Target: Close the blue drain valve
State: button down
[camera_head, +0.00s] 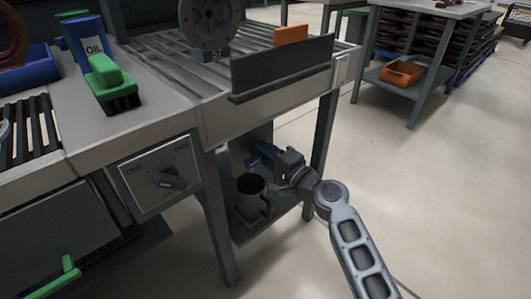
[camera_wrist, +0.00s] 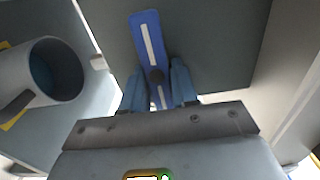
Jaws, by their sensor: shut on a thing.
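The blue drain valve handle (camera_wrist: 146,38) is a flat blue bar with a white stripe and a dark round pivot, set against a dark grey panel in the wrist view. It stands nearly upright in that view, with its top leaning slightly left. My gripper (camera_wrist: 157,82) has one finger on each side of its lower part, near the pivot, and is shut on it. In the head view the blue handle (camera_head: 254,160) shows partly under the conveyor table, with my gripper (camera_head: 272,163) at its right; the fingertips are hard to make out there.
A grey mug (camera_head: 250,187) stands on the low shelf (camera_head: 244,231) just below the valve; it also shows at left in the wrist view (camera_wrist: 62,68). A table leg (camera_head: 324,135) stands close to my arm. A panel with a knob (camera_head: 167,178) is at left. Open floor lies right.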

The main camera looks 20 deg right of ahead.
jog(key=shift+d+f, duration=0.1)
jog(key=c, duration=1)
grip_release()
jog(key=shift+o, duration=0.2)
jog(key=p+v, duration=0.1)
jog(key=v, duration=0.6)
jog(key=shift+s, duration=0.4)
